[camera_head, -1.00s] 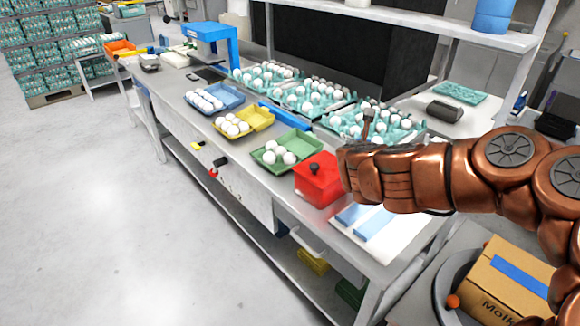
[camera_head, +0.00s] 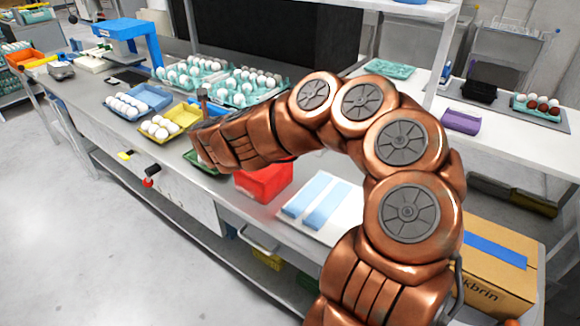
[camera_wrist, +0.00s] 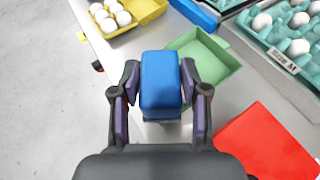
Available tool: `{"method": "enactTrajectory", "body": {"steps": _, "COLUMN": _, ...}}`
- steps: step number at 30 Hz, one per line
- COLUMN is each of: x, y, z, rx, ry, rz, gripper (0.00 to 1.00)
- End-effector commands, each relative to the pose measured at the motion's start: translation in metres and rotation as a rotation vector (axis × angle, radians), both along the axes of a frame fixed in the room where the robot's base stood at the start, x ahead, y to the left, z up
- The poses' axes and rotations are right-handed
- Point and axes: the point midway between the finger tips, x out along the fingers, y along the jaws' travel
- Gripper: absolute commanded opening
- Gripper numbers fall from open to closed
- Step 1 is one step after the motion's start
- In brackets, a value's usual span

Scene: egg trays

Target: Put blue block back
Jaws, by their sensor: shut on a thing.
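The blue block (camera_wrist: 160,85) is upright between the two fingers of my gripper (camera_wrist: 160,92), which is shut on it, in the wrist view. It hangs over the near left part of the green tray (camera_wrist: 222,62); I cannot tell if it touches the tray. The visible part of the green tray is empty. In the head view my wrist covers the block and most of the green tray (camera_head: 192,157).
A red box (camera_head: 264,182) stands close to the right of the green tray. A yellow tray (camera_head: 187,115) and a blue tray (camera_head: 157,97) with eggs stand to the left. Teal egg trays (camera_wrist: 292,62) lie behind. A white board with blue strips (camera_head: 327,207) lies at right.

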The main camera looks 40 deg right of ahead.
Motion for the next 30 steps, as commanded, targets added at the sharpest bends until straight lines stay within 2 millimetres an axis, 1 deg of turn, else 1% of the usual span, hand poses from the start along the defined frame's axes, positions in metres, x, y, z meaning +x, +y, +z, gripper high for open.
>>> {"method": "enactTrajectory", "body": {"steps": 1, "x": 0.005, "y": -0.013, "z": -0.008, "rx": 0.000, "ry": -0.002, "rz": 0.005, "gripper": 0.00}}
{"method": "enactTrajectory", "body": {"steps": 4, "x": 0.013, "y": -0.031, "z": -0.013, "rx": 0.001, "ry": -0.002, "rz": 0.037, "gripper": 0.00}}
{"method": "enactTrajectory", "body": {"steps": 9, "x": 0.022, "y": -0.065, "z": -0.017, "rx": -0.002, "ry": -0.004, "rz": 0.086, "gripper": 0.00}}
{"method": "enactTrajectory", "body": {"steps": 14, "x": 0.024, "y": -0.093, "z": -0.020, "rx": -0.001, "ry": -0.003, "rz": 0.134, "gripper": 0.00}}
{"method": "enactTrajectory", "body": {"steps": 15, "x": 0.025, "y": -0.101, "z": -0.020, "rx": -0.002, "ry": -0.005, "rz": 0.144, "gripper": 0.00}}
{"method": "enactTrajectory", "body": {"steps": 23, "x": 0.019, "y": -0.142, "z": -0.020, "rx": -0.003, "ry": -0.007, "rz": 0.225, "gripper": 0.00}}
{"method": "enactTrajectory", "body": {"steps": 30, "x": 0.006, "y": -0.176, "z": -0.022, "rx": -0.002, "ry": -0.007, "rz": 0.307, "gripper": 0.00}}
